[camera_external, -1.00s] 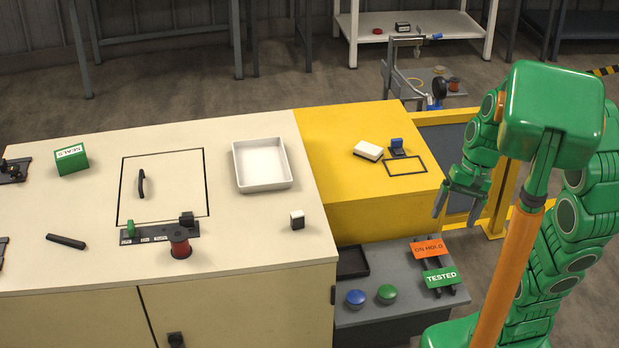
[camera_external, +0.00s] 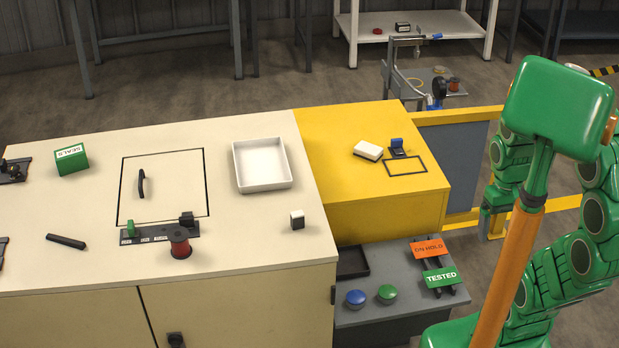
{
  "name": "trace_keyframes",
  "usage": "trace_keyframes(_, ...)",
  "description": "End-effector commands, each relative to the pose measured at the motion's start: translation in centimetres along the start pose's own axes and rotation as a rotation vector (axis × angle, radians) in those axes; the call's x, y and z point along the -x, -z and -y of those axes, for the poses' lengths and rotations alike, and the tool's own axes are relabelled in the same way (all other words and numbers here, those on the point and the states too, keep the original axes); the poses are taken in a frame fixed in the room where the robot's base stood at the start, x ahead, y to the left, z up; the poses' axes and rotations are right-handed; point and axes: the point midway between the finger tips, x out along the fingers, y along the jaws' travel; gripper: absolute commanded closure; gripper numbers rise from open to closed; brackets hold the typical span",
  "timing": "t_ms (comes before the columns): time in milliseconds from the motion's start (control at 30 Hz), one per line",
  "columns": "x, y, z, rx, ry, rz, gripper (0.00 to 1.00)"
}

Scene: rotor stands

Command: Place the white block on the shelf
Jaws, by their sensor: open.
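A flatter white block with a dark lower edge (camera_external: 368,150) lies on the yellow surface (camera_external: 330,130), left of a black-outlined rectangle. I cannot tell which one the task means. A white shelf unit (camera_external: 465,22) stands at the back, with a few small items on it. My gripper (camera_external: 485,222) hangs at the right, beyond the yellow surface's right side and apart from both blocks. It is open; its fingers are hard to make out.
An empty white tray (camera_external: 262,183) sits on the bench. A black strip with a red spool (camera_external: 180,243) and a green SEALS box (camera_external: 72,159) are also there. A low grey stand holds blue and green buttons (camera_external: 386,294) and two signs (camera_external: 430,249). A yellow rail (camera_external: 460,115) borders the yellow surface.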

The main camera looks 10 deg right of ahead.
Motion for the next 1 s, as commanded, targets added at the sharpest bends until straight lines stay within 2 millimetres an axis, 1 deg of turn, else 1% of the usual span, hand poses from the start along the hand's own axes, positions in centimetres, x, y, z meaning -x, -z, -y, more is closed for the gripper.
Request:
trace_keyframes(67,0.1,0.2,0.1,-0.005,0.005,-0.005,0.12)
trace_keyframes(133,0.2,0.8,0.8,-0.008,0.027,-0.005,0.12)
trace_keyframes(267,0.6,2.9,3.2,-0.02,0.102,-0.006,0.12)
trace_keyframes(500,1.7,8.0,8.8,-0.079,0.294,0.003,0.12)
trace_keyframes(700,2.9,12.2,13.1,-0.154,0.454,0.027,0.12)
trace_keyframes(900,4.2,16.7,16.6,-0.251,0.61,0.06,0.12)
trace_keyframes(967,4.7,18.1,17.6,-0.285,0.655,0.071,0.12)
trace_keyframes(1000,5.0,19.1,18.1,-0.307,0.686,0.08,0.12)
